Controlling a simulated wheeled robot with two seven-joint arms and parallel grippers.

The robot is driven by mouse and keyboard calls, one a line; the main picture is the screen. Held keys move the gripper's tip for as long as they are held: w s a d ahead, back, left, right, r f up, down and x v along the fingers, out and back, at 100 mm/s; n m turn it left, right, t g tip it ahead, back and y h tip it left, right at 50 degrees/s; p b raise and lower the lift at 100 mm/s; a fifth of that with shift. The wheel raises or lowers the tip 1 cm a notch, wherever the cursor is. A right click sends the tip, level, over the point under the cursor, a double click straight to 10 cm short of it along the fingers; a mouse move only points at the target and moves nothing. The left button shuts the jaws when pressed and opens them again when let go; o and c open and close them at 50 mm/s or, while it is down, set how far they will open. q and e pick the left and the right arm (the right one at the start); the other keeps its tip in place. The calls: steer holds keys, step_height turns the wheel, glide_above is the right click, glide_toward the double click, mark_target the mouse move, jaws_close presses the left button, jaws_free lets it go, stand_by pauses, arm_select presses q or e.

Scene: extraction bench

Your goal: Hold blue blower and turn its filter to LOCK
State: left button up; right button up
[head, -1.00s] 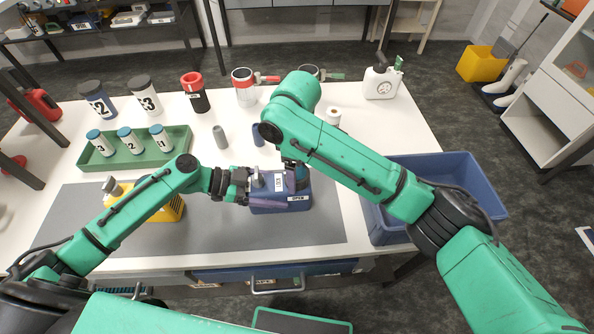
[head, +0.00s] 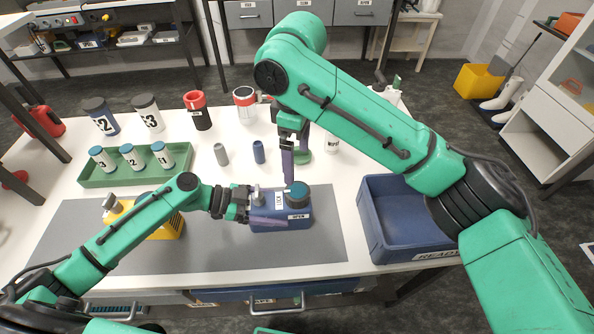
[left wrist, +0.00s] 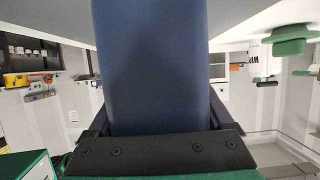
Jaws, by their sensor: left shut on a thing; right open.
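The blue blower (head: 268,224) stands on the grey mat, with a metal fitting on its left top and a round dark teal filter cap (head: 297,189) on its right top. A white LOCK label (head: 279,197) stands upright by the cap and an OPEN label (head: 299,216) is on the front. My left gripper (head: 252,207) is shut on the blower's left side. In the left wrist view the blower's blue body (left wrist: 150,70) fills the space between the fingers.
A yellow blower (head: 168,226) stands left on the mat (head: 215,255). A green tray (head: 95,181) holds small bottles. Grey and blue cylinders (head: 259,152) and several jars stand behind. A blue bin (head: 375,225) is at the right. My right arm hides part of the back right table.

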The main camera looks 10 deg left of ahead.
stand_by(0.3)
arm_select(q)
steer(key=o, duration=1.6)
steer(key=shift+c, duration=0.2)
steer(key=shift+a, duration=0.1)
